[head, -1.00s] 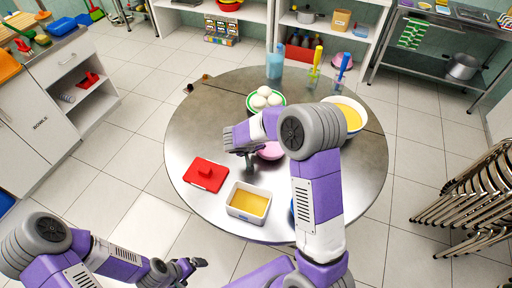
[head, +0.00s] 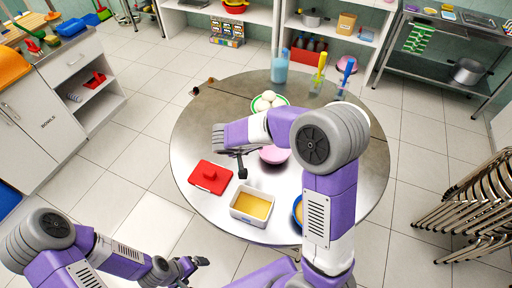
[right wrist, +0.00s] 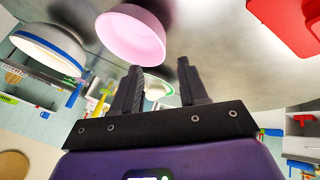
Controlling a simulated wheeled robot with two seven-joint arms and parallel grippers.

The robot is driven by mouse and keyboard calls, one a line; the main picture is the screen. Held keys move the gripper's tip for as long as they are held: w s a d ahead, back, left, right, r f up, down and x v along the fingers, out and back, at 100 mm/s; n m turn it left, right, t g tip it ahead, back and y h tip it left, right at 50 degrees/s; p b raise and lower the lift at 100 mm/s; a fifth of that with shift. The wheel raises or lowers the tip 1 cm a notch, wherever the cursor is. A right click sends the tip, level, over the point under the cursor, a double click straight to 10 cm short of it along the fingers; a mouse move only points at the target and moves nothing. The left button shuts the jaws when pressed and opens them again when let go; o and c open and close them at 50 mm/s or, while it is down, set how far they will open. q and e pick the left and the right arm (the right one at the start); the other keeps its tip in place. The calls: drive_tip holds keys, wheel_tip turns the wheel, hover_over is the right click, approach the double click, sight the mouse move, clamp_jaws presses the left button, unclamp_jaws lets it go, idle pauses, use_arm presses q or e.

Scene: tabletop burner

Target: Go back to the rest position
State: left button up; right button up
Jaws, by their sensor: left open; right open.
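My right gripper (head: 241,170) hangs above the round table between a pink bowl (head: 274,155) and a red lid (head: 210,177). In the right wrist view its two fingers (right wrist: 160,88) are apart with nothing between them. The pink bowl (right wrist: 132,35) and the red lid (right wrist: 290,25) show beyond the fingers there, apart from them. My left gripper (head: 197,264) is open and empty, low at the lower left, off the table and over the floor.
On the steel table (head: 215,115) stand a white container of yellow stuff (head: 251,206), a bowl of eggs (head: 267,103), a blue cup (head: 279,68) and a partly hidden blue bowl (head: 297,210). Stacked chairs (head: 465,210) stand right, a cabinet (head: 45,120) left. Floor around the table is clear.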

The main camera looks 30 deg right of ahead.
drive_tip(key=shift+v, duration=1)
